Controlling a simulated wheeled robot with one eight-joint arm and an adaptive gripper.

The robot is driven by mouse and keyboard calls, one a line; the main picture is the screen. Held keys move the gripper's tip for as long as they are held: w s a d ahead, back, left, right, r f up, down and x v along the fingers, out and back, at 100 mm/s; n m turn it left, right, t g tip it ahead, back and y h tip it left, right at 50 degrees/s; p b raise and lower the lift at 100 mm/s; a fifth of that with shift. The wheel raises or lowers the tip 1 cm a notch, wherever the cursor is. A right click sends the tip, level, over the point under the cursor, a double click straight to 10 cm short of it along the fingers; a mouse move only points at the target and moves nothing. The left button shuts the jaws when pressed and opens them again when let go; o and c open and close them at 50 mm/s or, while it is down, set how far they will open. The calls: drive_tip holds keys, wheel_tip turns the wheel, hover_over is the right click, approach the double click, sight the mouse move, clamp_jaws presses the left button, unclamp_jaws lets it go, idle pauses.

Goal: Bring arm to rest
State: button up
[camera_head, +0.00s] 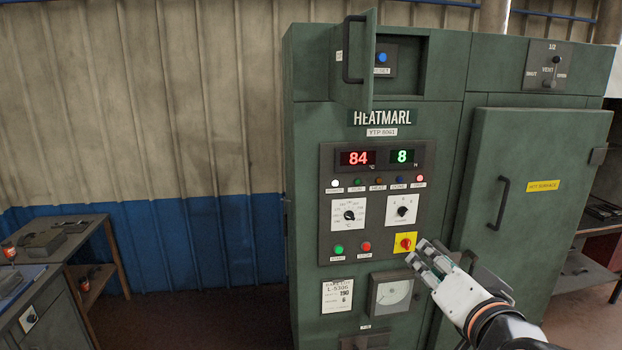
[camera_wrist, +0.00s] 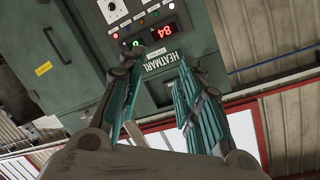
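My gripper (camera_head: 424,258) is in front of the lower right of the green cabinet's control panel, near the red knob on the yellow plate (camera_head: 405,242). In the wrist view my gripper (camera_wrist: 155,65) has its two fingers spread apart with nothing between them. The green HEATMARL cabinet (camera_head: 306,180) stands ahead; its displays read 84 in red and 8 in green. In the wrist view the cabinet (camera_wrist: 200,50) shows upside down beyond the fingers. I cannot tell whether a fingertip touches the panel.
A small door (camera_head: 354,62) at the cabinet's top stands open beside a blue button (camera_head: 382,57). The large right door (camera_head: 540,150) has a handle and a yellow label. A bench (camera_head: 85,232) stands at the left. Floor is clear between bench and cabinet.

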drive_tip(key=s+f+n+g+b, duration=0.2)
drive_tip(key=f+b, duration=0.8)
drive_tip(key=f, duration=0.5)
drive_tip(key=s+f+n+g+b, duration=0.2)
drive_tip(key=s+f+g+b, duration=0.2)
drive_tip(key=f+b, duration=0.6)
drive_tip(key=s+f+n+g+b, duration=0.2)
drive_tip(key=f+b, duration=0.9)
drive_tip(key=f, duration=1)
drive_tip(key=shift+s+f+n+g+h, duration=0.3)
drive_tip(key=shift+s+n+g, duration=0.1)
drive_tip(key=shift+s+n, duration=0.2)
drive_tip(key=shift+d, duration=0.1)
